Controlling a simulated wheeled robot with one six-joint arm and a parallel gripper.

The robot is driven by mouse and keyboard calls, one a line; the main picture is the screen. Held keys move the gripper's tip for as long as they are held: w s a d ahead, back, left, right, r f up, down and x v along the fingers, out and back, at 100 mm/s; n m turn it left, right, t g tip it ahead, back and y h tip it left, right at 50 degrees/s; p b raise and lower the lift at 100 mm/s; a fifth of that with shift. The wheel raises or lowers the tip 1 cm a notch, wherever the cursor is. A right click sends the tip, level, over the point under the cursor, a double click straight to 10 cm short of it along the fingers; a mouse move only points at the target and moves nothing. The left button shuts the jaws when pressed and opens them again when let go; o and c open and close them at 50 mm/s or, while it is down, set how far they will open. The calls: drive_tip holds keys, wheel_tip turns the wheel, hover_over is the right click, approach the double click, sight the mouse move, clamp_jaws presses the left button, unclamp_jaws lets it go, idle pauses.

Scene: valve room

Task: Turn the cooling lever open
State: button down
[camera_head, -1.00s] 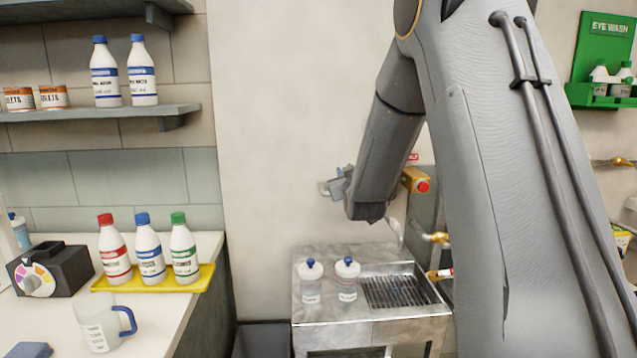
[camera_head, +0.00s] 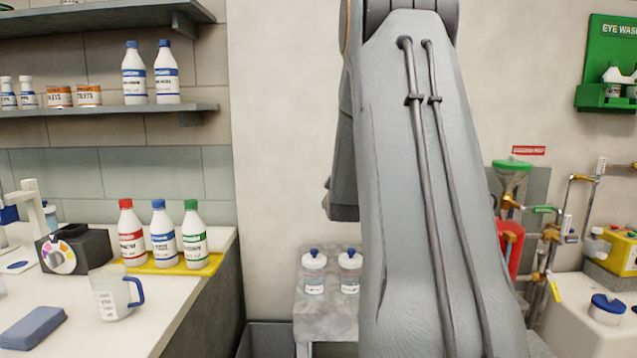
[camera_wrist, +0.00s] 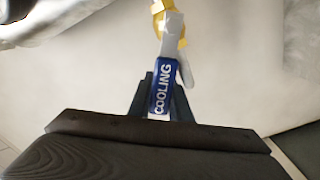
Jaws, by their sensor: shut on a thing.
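The cooling lever (camera_wrist: 163,84) shows in the wrist view, with a blue grip lettered "COOLING" and a pale metal shank. The shank runs up to a yellow brass valve part (camera_wrist: 160,8) at the top edge. My gripper (camera_wrist: 162,100) is shut on the blue grip, one dark finger on each side of it. In the head view my arm hides my gripper and the cooling lever.
Brass pipes and valves (camera_head: 550,235) and a red cylinder (camera_head: 508,250) are on the right. The plain wall (camera_head: 285,140) left of my arm is clear.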

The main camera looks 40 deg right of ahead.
drive_tip(key=shift+f, duration=0.1)
idle(0.4)
drive_tip(key=c, duration=1.6)
unclamp_jaws()
drive_tip(key=shift+s, duration=0.1)
drive_tip(key=shift+a+f, duration=0.1)
drive_tip(key=shift+f, duration=0.05)
drive_tip(key=shift+a, duration=0.1)
